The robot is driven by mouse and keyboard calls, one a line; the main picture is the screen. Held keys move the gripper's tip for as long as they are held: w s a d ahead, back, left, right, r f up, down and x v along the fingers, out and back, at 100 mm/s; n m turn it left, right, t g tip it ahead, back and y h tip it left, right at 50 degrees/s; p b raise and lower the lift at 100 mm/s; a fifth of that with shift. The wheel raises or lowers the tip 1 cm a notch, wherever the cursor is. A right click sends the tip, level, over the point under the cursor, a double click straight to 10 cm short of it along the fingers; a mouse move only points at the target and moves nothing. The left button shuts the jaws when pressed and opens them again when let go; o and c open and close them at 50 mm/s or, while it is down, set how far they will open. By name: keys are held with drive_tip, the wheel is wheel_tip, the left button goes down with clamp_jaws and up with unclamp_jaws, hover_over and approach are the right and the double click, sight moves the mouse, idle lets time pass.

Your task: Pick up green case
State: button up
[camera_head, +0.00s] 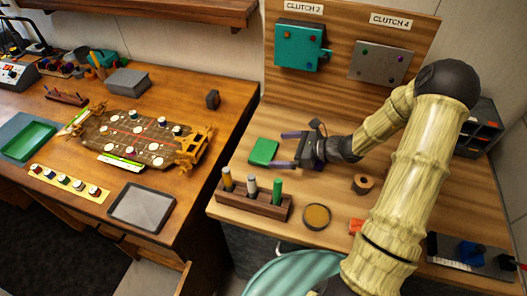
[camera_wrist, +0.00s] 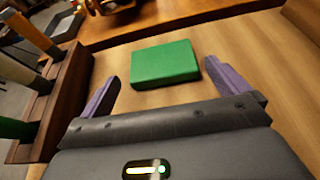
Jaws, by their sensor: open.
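The green case (camera_head: 263,152) is a small flat green box lying on the wooden workbench, left of my gripper in the head view. In the wrist view the green case (camera_wrist: 165,64) lies flat just beyond the fingertips, roughly centred between them. My gripper (camera_head: 286,149) is open, low over the bench, with its purple fingers pointing at the case. In the wrist view the gripper (camera_wrist: 161,72) shows both fingers spread apart with nothing between them. The case looks apart from both fingers.
A wooden rack (camera_head: 253,201) with several upright cylinders stands close in front of the case; it also shows at left in the wrist view (camera_wrist: 62,95). A round tin (camera_head: 317,216) and a brown ring (camera_head: 362,184) lie nearby. The clutch panel (camera_head: 345,75) stands behind.

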sight(261, 150)
drive_tip(key=shift+x, duration=0.95)
drive_tip(key=shift+a, duration=0.1)
drive_tip(key=x, duration=0.5)
drive_tip(key=shift+w+a+f+p, duration=0.2)
drive_tip(key=shift+a+p, duration=0.1)
drive_tip(key=shift+p, duration=0.1)
drive_tip(key=shift+d, duration=0.1)
drive_tip(key=shift+r, duration=0.1)
drive_tip(key=c, duration=0.6)
